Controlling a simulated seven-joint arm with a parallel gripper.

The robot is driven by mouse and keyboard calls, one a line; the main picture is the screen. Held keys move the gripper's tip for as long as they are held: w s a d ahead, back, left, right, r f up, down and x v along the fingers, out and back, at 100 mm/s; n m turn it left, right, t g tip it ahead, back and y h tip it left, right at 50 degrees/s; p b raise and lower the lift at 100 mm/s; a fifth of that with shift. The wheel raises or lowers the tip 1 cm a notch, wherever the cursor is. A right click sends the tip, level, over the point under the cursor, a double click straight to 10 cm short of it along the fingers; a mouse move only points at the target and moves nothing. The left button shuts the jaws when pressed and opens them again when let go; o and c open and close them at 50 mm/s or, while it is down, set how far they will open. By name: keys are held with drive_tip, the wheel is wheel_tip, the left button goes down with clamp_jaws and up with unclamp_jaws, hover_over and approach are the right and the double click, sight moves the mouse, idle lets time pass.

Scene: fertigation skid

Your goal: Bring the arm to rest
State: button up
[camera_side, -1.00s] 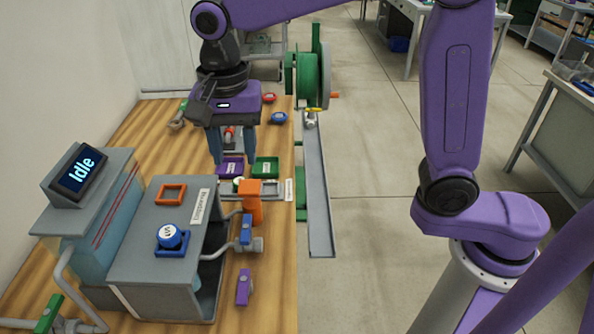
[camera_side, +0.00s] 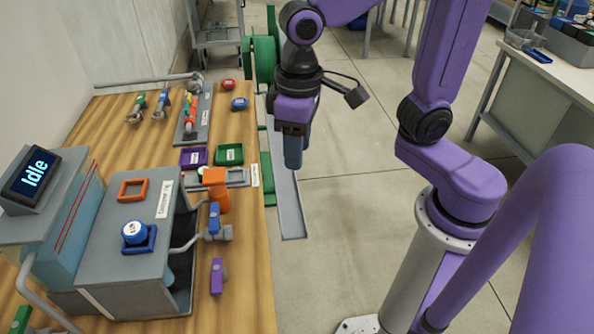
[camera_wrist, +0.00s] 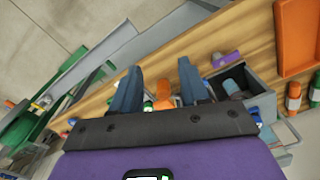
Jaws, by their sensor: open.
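My gripper (camera_side: 293,152) hangs pointing down in the side view, over the grey chute just right of the wooden bench's edge. In the side view its fingers overlap, but the wrist view shows my gripper's two blue-grey fingers (camera_wrist: 158,84) apart with nothing held between them. My arm is bent, with the wrist well above the chute and clear of the bench items. The display (camera_side: 32,178) on the grey station reads "Idle".
A green reel (camera_side: 264,60) stands behind the grey chute (camera_side: 291,215). Open floor (camera_side: 350,215) lies right of the chute.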

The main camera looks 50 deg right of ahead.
drive_tip(key=s+d+f+n, duration=0.3)
drive_tip(key=s+d+n, duration=0.5)
drive_tip(key=s, duration=0.3)
drive_tip(key=shift+d+f, duration=0.15)
drive_tip(key=shift+d, duration=0.35)
